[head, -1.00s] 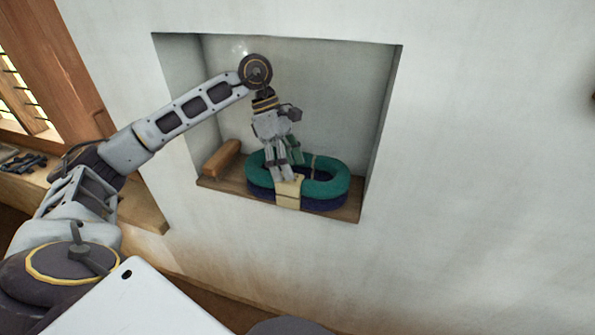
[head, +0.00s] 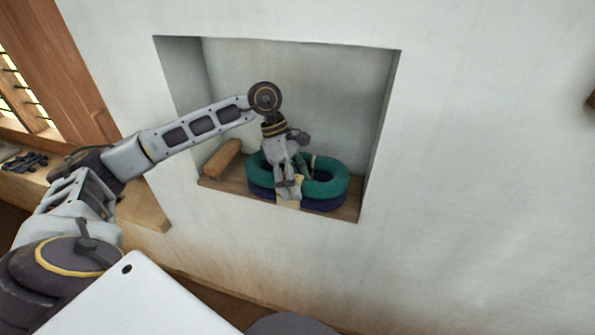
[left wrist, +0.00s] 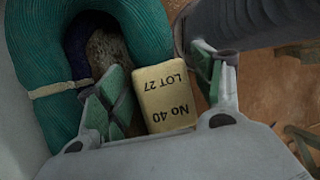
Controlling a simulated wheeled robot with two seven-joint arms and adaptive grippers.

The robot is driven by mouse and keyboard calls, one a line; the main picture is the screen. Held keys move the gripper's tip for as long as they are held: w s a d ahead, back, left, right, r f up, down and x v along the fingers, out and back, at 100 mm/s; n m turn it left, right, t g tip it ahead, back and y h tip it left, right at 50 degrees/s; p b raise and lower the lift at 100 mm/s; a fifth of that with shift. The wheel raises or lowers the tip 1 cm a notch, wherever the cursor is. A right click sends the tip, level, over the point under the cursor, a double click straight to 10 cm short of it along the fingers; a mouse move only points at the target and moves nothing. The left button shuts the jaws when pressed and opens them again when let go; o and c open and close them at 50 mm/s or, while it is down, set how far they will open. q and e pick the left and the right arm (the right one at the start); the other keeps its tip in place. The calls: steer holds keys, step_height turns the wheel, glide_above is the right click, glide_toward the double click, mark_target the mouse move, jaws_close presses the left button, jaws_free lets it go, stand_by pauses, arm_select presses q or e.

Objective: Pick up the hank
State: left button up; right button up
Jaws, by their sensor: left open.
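A green ring-shaped hank (head: 333,182) lies on top of a dark blue one (head: 325,205) on the wooden shelf of a wall niche. A pale yellow label (left wrist: 165,95) reading "No 40 LOT 27" sits at the front of the hanks. My left gripper (head: 289,192) is open and points down at the label. In the left wrist view the green hank (left wrist: 140,28) is at upper left, and the two fingers of my left gripper (left wrist: 166,96) stand to either side of the label. Whether they touch it I cannot tell. My right gripper is not in view.
A wooden block (head: 222,158) lies at the left end of the niche shelf (head: 235,188). The niche walls stand close on both sides. A wooden ledge with dark tools (head: 24,162) is at far left. The wall to the right is mostly bare.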

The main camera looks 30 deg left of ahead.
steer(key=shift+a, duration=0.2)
arm_select(q)
steer(key=shift+c, duration=1.3)
steer(key=c, duration=0.9)
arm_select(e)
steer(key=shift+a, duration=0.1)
